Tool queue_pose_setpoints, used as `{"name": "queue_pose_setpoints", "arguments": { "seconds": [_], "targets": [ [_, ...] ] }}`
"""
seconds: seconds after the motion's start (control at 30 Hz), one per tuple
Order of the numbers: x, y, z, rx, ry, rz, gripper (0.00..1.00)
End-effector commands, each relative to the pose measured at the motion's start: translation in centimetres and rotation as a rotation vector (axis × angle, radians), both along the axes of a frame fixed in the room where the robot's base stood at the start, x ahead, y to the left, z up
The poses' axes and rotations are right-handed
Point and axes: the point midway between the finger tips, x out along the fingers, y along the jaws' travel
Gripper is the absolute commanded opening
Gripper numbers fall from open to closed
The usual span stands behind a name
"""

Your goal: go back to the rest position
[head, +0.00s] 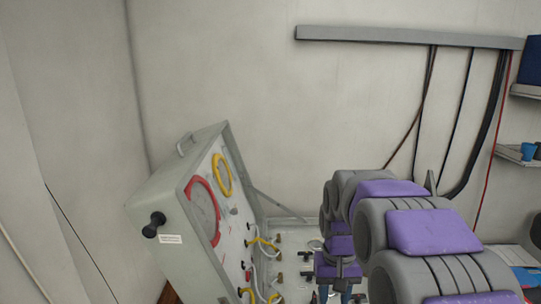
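The diver air panel (172,193) is a grey case at the lower middle, its face tilted to the right. The face carries a red ring (202,208), a yellow ring (222,174) and several hoses and fittings. My grey and purple arm reaches from the lower right to the right side of the panel. My gripper (340,294) is at the bottom edge, pointing down, partly cut off by the frame. Blue finger parts show, but I cannot tell whether it is open or shut, or whether it holds anything.
A grey rail (410,37) on the back wall has dark and red cables (490,110) hanging from it at the right. Shelves (518,154) with a blue cup (528,151) are at the right edge. The wall above the panel is clear.

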Motion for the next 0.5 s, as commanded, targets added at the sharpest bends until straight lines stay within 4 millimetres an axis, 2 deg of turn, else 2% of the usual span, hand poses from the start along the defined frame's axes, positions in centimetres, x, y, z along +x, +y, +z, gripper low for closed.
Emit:
{"name": "queue_pose_setpoints", "arguments": {
  "seconds": [0.03, 0.23, 0.5],
  "targets": [
    [-1.5, 0.0, -0.2, 0.0, 0.004, 0.001, 0.4],
    [-6.7, 0.0, -0.6, 0.001, 0.017, 0.006, 0.4],
    [-13.9, 0.1, -2.1, 0.003, 0.039, 0.013, 0.4]
  ]
}}
